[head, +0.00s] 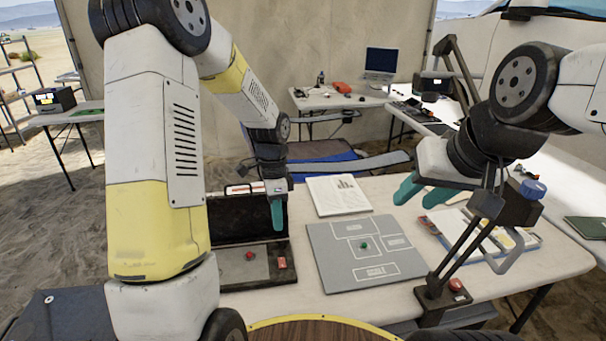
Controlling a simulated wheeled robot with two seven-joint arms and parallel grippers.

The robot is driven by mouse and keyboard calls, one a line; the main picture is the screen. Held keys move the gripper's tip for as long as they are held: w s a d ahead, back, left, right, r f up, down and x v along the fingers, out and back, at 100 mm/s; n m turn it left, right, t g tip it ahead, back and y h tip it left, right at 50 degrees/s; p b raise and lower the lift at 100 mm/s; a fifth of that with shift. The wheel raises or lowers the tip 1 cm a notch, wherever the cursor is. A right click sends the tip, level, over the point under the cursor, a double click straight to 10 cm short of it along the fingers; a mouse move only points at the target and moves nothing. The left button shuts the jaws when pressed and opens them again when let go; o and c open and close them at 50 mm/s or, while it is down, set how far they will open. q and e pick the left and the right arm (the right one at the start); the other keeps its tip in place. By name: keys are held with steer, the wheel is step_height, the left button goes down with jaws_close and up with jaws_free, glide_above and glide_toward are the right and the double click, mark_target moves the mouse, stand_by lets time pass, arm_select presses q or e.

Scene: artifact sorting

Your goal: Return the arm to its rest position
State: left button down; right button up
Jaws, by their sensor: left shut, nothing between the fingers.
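My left gripper (277,214) points down with its teal fingers together, in front of the open dark case and left of the grey board. Nothing shows in its fingers. My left arm comes in from the left and hides part of the table. My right gripper (416,199) is at the right above the table, its two teal fingers spread apart with nothing visible between them. A grey board (326,248) with white outlined areas lies on the table, with a small green object (364,245) on it.
The open dark case (226,270) holds a small red object (282,263). A white booklet (338,195) lies behind the board. A dark jointed stand with a red button (455,285) stands at the front right. A blue-lidded jar (533,189) is farther right. A laptop (381,62) stands on a back table.

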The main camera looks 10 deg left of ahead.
arm_select(q)
steer(key=s+a+r+n+t+h, duration=0.1)
steer(key=s+r+n+t, duration=0.6)
steer(key=s+r+n, duration=0.6)
steer(key=s+r, duration=0.4)
steer(key=r, duration=0.4)
steer(key=shift+s+r+n+t+h, duration=0.2)
steer(key=shift+s+n+t+h, duration=0.1)
steer(key=shift+s+h, duration=0.1)
steer(key=shift+w+a, duration=0.15)
